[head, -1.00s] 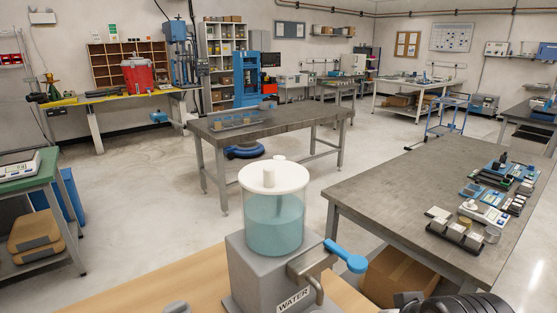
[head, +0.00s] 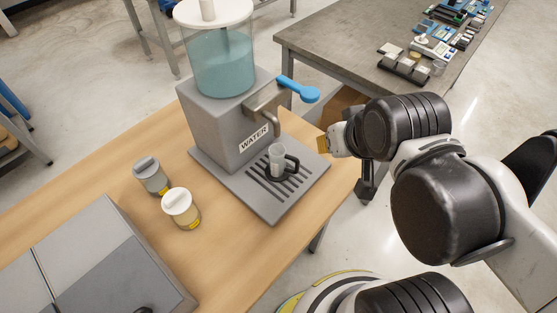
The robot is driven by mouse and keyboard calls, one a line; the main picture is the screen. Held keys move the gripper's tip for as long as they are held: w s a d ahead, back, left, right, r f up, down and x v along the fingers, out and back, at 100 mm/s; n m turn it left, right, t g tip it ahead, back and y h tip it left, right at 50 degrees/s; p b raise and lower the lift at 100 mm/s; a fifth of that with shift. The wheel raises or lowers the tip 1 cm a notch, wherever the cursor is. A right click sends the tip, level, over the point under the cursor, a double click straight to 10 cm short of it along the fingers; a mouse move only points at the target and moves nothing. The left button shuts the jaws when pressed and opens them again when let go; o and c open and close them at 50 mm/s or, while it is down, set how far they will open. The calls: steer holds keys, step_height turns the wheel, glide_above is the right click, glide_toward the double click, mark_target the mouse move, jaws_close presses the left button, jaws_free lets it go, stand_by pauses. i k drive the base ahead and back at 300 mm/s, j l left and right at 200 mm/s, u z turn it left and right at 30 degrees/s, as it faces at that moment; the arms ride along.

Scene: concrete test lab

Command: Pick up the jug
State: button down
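The jug (head: 278,158) is a small clear vessel with a black loop handle. It stands upright on the slotted drip tray of the water dispenser (head: 230,126), below the metal spout. The handle points to the right and toward the viewer. My gripper (head: 336,143) is to the right of the tray, apart from the jug. It is seen end-on and small, partly behind the dark wrist, so its fingers cannot be made out clearly.
The dispenser has a blue lever (head: 300,90) above the spout. Two lidded canisters, one grey (head: 151,178) and one white (head: 181,210), stand left of the tray. A grey box (head: 110,275) is at lower left. The wooden table (head: 235,245) is clear in front.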

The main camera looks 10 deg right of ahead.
mark_target(277, 171)
steer(key=u, duration=3.35)
steer(key=z, duration=0.45)
steer(key=k+z, duration=0.1)
steer(key=z, duration=0.75)
steer(key=k+z, duration=0.1)
steer(key=z, duration=0.35)
steer(key=l+z, duration=0.1)
steer(key=z, duration=0.35)
steer(key=l+z, duration=0.1)
steer(key=z, duration=0.35)
steer(key=k+j, duration=0.15)
steer(key=j, duration=0.25)
steer(key=k+j+z, duration=0.1)
steer(key=j, duration=0.3)
steer(key=k+j, duration=0.2)
steer(key=j, duration=0.15)
steer(key=z, duration=0.05)
